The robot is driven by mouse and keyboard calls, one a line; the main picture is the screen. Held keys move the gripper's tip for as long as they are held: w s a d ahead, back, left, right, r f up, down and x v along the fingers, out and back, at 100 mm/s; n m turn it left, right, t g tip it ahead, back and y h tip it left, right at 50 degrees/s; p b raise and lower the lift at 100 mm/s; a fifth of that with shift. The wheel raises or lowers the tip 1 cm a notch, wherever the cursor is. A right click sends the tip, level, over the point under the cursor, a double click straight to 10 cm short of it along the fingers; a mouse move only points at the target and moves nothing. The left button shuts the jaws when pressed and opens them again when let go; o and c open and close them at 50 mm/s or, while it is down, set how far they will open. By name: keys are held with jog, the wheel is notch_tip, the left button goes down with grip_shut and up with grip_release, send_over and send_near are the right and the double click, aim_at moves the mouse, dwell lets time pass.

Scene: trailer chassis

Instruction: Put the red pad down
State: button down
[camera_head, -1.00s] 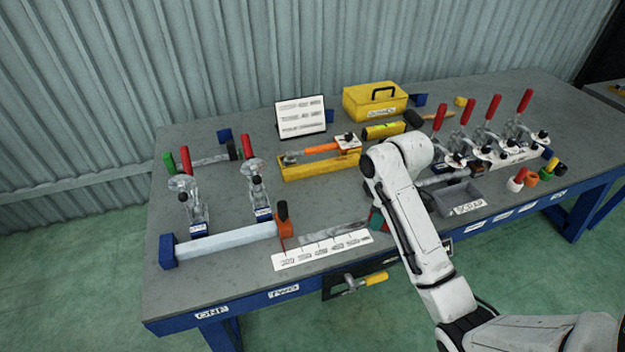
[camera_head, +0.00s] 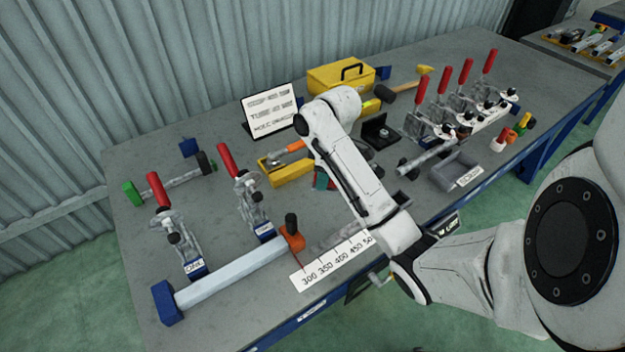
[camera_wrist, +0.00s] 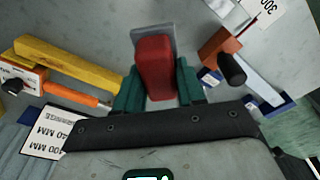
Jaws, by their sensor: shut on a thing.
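The red pad (camera_wrist: 155,67) is between the two green fingers of my gripper (camera_wrist: 156,88) in the wrist view. My gripper is shut on it, and a grey plate-like piece (camera_wrist: 152,36) shows at the pad's far end. In the head view my gripper (camera_head: 322,180) is mostly hidden behind my white arm, with only a bit of green and red showing. It is over the middle of the grey workbench (camera_head: 240,310), beside the yellow block. I cannot tell whether the pad touches the bench.
A yellow block (camera_head: 288,174) with an orange-handled tool stands close to my gripper. A white ruler strip (camera_head: 335,262) and a bar with an orange stop (camera_head: 292,238) lie nearer the front. Red-handled clamps (camera_head: 240,180) stand to the left. A grey tray (camera_head: 455,170) is to the right.

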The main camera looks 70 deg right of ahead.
jog(key=w+d+f, duration=0.2)
jog(key=d, duration=0.1)
jog(key=w+d+f, duration=0.2)
jog(key=d+f, duration=0.1)
jog(key=w+d+f, duration=0.1)
jog(key=d+f, duration=0.1)
jog(key=f, duration=0.1)
jog(key=shift+w+d, duration=0.4)
jog(key=shift+w+d+f, duration=0.2)
jog(key=shift+d+f, duration=0.2)
jog(key=shift+f, duration=0.15)
jog(key=shift+f+p, duration=0.4)
jog(key=shift+f, duration=1)
jog(key=shift+f, duration=0.15)
jog(key=c, duration=0.7)
grip_release()
jog(key=shift+a, duration=0.1)
jog(key=r, duration=0.4)
jog(key=s+r, duration=0.1)
jog(key=r, duration=0.3)
jog(key=r+b, duration=0.1)
jog(key=r, duration=0.3)
jog(key=shift+s+r, duration=0.15)
